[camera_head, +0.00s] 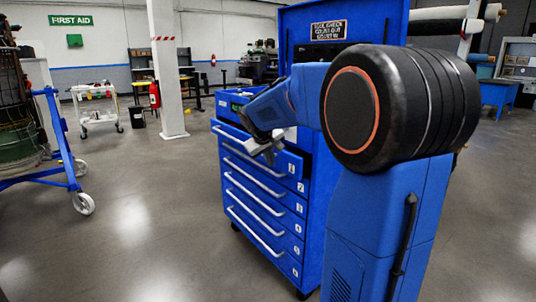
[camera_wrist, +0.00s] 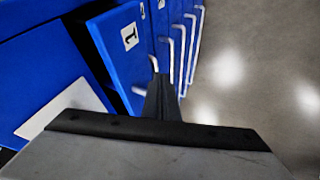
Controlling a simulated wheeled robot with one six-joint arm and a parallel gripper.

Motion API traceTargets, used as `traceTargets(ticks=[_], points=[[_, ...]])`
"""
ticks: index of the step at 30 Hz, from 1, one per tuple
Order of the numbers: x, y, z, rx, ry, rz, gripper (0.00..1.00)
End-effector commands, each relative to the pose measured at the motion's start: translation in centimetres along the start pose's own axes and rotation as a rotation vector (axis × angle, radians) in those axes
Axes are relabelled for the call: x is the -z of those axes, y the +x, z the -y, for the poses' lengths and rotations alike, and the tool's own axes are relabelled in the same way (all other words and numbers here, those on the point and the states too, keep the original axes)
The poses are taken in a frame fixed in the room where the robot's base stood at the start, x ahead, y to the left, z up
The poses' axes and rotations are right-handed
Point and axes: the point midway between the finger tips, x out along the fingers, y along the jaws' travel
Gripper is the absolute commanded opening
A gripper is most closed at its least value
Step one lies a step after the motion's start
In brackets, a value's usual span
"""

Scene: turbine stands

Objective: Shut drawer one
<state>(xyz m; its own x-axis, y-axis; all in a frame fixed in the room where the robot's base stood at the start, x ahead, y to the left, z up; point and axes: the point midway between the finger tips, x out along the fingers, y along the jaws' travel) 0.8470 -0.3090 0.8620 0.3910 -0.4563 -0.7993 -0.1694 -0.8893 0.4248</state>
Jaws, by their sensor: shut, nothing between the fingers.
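Drawer one (camera_head: 289,164) is the top drawer of the blue tool cabinet (camera_head: 313,225). It stands out from the drawers below it, with a dark gap behind its front on the right side. Its front with the label "1" shows in the wrist view (camera_wrist: 117,55), at the left. My gripper (camera_head: 265,152) is shut and empty at the front of drawer one, near its handle. In the wrist view its closed fingertips (camera_wrist: 161,80) point along the drawer fronts, overlapping drawer one's handle in the picture. I cannot tell whether they touch it.
Several lower drawers with pale bar handles (camera_head: 255,197) look shut. A blue wheeled frame (camera_head: 65,165) stands at the left, a white cart (camera_head: 97,105) and a white pillar (camera_head: 166,70) behind. The floor (camera_head: 150,225) left of the cabinet is clear.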

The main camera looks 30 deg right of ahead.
Motion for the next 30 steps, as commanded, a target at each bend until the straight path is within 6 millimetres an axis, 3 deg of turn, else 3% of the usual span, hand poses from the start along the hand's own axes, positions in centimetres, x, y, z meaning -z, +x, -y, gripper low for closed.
traceTargets(ticks=[1, 9, 25, 30], points=[[-0.1, 0.9, -0.1, 0.0, 0.001, 0.003, 0.0], [0.0, 2.0, -3.0, -0.001, 0.003, 0.001, 0.0], [0.0, 2.3, -3.6, 0.0, 0.0, -0.001, 0.0], [0.0, 3.2, -5.1, -0.001, 0.003, 0.001, 0.0]])
